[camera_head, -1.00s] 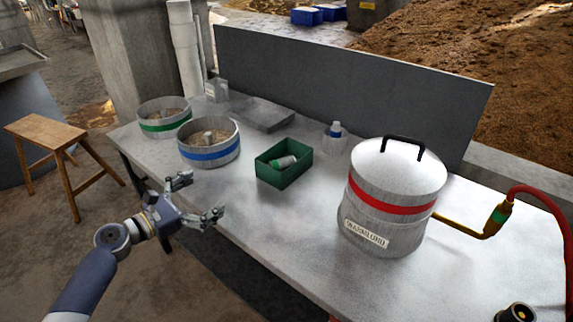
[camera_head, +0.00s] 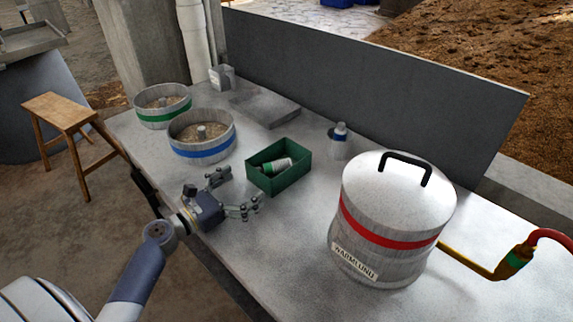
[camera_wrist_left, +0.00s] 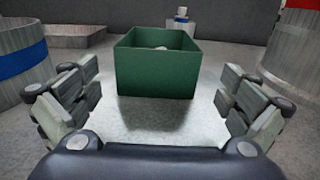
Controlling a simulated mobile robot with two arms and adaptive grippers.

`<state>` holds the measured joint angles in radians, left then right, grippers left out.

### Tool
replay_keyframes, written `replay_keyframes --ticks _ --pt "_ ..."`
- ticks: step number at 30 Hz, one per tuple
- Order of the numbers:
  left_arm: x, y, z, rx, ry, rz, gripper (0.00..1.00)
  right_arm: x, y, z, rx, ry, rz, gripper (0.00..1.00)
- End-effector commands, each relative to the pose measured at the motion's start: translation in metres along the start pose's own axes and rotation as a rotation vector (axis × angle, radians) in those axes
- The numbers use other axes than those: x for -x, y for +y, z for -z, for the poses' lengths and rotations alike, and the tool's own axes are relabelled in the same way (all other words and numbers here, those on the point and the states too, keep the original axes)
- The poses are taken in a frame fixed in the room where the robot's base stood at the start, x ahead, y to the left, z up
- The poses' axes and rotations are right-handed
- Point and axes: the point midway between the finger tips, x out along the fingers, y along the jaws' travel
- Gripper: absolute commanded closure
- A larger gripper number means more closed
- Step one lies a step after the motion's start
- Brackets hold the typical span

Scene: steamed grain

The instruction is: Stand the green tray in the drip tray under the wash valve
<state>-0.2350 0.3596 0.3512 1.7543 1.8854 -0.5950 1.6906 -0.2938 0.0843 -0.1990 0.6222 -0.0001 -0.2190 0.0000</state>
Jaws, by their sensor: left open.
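The green tray (camera_head: 279,178), an open box, stands upright on the metal table with a small white-and-green cylinder (camera_head: 277,165) inside. My left gripper (camera_head: 240,190) is open and empty, in front of the tray and apart from it. In the left wrist view the tray (camera_wrist_left: 157,78) stands just beyond the two spread fingers, roughly centred between them. A flat grey slab-like piece (camera_head: 270,112) lies behind the tray near the back panel; I cannot tell if it is the drip tray. I cannot make out the wash valve for sure. My right gripper is not in view.
Two round grain pans, green-banded (camera_head: 160,118) and blue-banded (camera_head: 203,151), stand left of the green tray. A large red-banded lidded pot (camera_head: 385,262) stands right. A small bottle (camera_head: 340,143) stands behind. The grey back panel (camera_head: 380,95) bounds the table; clear surface lies between tray and pot.

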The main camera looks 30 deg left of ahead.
Motion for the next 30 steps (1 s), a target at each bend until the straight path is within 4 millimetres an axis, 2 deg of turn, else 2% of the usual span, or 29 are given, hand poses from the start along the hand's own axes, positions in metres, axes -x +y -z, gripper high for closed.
replay_keyframes --ticks 11,17,21,24,30 --pt "-0.050 0.001 -0.002 0.002 -0.002 0.000 0.00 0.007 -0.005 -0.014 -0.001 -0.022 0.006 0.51" --pt "-0.066 0.001 -0.006 0.000 -0.002 0.001 0.00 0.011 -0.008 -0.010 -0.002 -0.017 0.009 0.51" --pt "-0.087 0.004 -0.013 0.000 -0.003 0.000 0.00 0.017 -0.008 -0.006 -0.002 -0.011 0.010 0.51" --pt "-0.100 0.003 -0.011 0.001 -0.002 0.000 0.00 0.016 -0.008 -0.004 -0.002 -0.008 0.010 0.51" --pt "-0.108 0.003 -0.009 0.000 0.000 0.000 0.00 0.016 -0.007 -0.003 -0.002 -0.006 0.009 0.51"
